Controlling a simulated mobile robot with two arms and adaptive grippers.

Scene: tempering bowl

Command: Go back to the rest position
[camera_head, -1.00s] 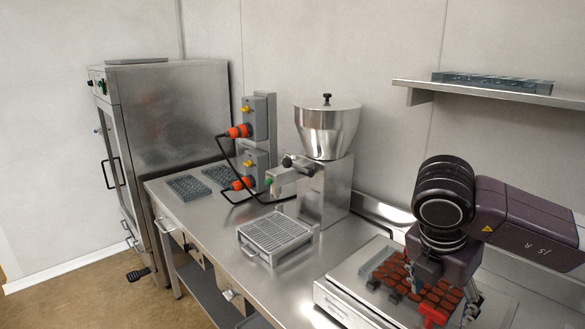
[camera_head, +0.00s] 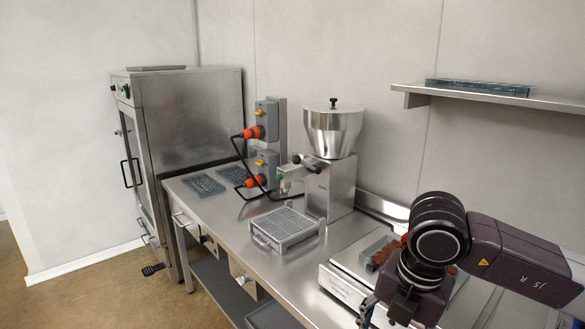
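My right arm comes in from the right edge, and its wrist hangs over the front right of the steel counter. The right gripper (camera_head: 385,312) points down at the bottom edge; its fingertips are cut off or too small to judge. The tempering bowl (camera_head: 333,130), a shiny steel hopper with a black knob on its lid, stands on its machine at the middle back of the counter. Red-brown pieces (camera_head: 379,253) lie on the flat steel unit, mostly hidden behind my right arm. My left gripper is not in view.
A slotted grey tray (camera_head: 284,228) sits before the machine. Two dark moulds (camera_head: 203,186) lie at the counter's left end, near orange plugs (camera_head: 254,132). A tall steel cabinet (camera_head: 190,125) stands at the left. A wall shelf (camera_head: 550,101) holds another mould (camera_head: 478,87).

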